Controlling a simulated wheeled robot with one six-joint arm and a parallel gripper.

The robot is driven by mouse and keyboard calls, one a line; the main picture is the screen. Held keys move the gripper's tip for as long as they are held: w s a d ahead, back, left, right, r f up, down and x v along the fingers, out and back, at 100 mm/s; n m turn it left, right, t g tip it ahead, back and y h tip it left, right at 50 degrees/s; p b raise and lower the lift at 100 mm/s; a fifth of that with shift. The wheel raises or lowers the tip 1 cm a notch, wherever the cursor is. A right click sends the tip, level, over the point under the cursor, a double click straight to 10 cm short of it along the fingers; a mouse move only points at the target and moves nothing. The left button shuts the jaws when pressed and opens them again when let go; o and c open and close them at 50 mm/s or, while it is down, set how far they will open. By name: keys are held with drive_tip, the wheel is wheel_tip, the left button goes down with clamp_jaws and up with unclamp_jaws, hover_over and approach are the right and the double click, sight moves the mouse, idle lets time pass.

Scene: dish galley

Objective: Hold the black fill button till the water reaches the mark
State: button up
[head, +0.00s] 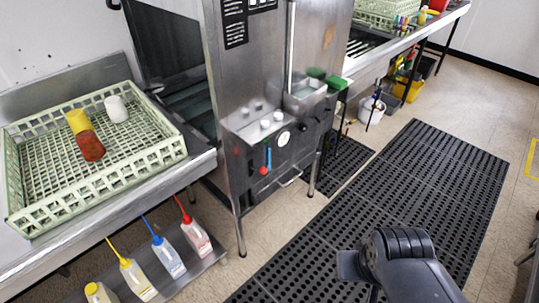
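The steel dish machine (265,50) stands at the middle of the head view. Its lower front panel has a round white dial (283,138), a blue-and-red lever or tube (267,160) and small dark and coloured spots. The black fill button cannot be made out for certain among these. The water level and its mark cannot be told at this size. A dark part of my arm (408,275) shows at the bottom right, over the floor mat and well apart from the machine. My gripper's fingertips cannot be seen.
A pale green rack (165,157) with yellow, red and white cups sits on the left counter. Several bottles stand on a low shelf (200,262) below. Black mats (440,160) cover open floor at right. A counter with another rack (390,12) runs along the back.

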clamp_jaws()
idle(0.8)
